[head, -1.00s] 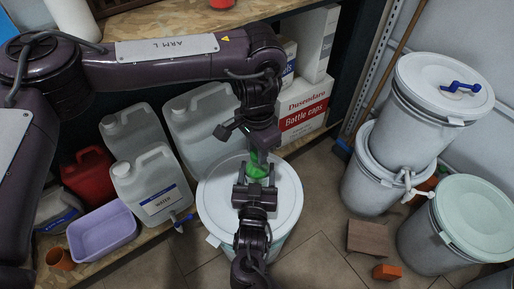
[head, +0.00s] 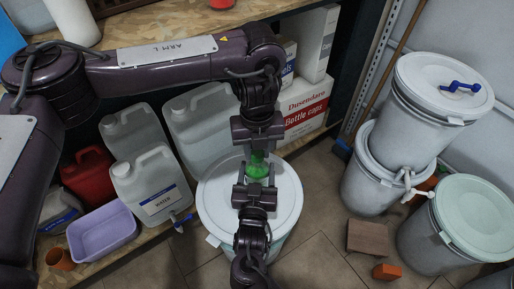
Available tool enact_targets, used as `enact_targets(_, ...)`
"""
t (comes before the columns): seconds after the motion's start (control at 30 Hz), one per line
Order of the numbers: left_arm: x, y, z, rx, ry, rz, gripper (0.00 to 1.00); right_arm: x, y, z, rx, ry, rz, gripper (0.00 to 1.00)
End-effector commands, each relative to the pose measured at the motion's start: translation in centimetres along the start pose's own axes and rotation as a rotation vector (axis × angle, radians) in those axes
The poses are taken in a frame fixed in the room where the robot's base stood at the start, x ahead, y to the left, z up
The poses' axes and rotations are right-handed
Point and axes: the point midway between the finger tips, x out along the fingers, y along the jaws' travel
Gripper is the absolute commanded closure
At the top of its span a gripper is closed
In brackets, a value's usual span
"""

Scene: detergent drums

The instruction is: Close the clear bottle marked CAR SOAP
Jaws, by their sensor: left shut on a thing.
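A small bottle with green contents (head: 257,169) shows between my two grippers, above a white drum lid. Its CAR SOAP marking cannot be read from here. My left gripper (head: 257,148) comes from above in the picture and is shut at the bottle's top end, where the cap is mostly hidden by the fingers. My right gripper (head: 257,182) comes from below in the picture, with its fingers on both sides of the green body, apparently shut on it. Whether the cap is fully seated cannot be seen.
The white-lidded drum (head: 289,193) stands beneath the grippers. Jerrycans (head: 152,186) and a lilac basin (head: 102,232) sit on the shelf at left. Stacked drums (head: 407,125) and a green-lidded drum (head: 476,218) stand at right. A brown block (head: 368,238) lies on the floor.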

Motion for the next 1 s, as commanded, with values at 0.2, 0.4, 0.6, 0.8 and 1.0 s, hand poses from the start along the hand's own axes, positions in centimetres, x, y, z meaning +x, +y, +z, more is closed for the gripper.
enact_targets(0.2,0.0,0.0,0.0,0.367,-0.001,0.000,0.98,0.0,0.0,0.0,0.000,0.000,0.000,1.00)
enact_targets(0.4,0.0,0.0,0.0,0.356,-0.001,0.000,0.63,0.0,0.0,0.0,0.000,0.000,0.000,1.00)
enact_targets(0.6,0.0,0.0,0.0,0.355,-0.001,0.000,0.45,0.0,0.0,0.0,0.000,0.000,0.000,1.00)
enact_targets(0.8,0.0,0.0,0.0,0.355,-0.001,0.000,0.45,0.0,0.0,0.0,0.000,-0.001,0.000,1.00)
enact_targets(1.0,-2.0,0.0,0.1,0.357,-0.006,0.000,0.45,0.0,0.0,0.0,0.000,-0.001,0.000,1.00)
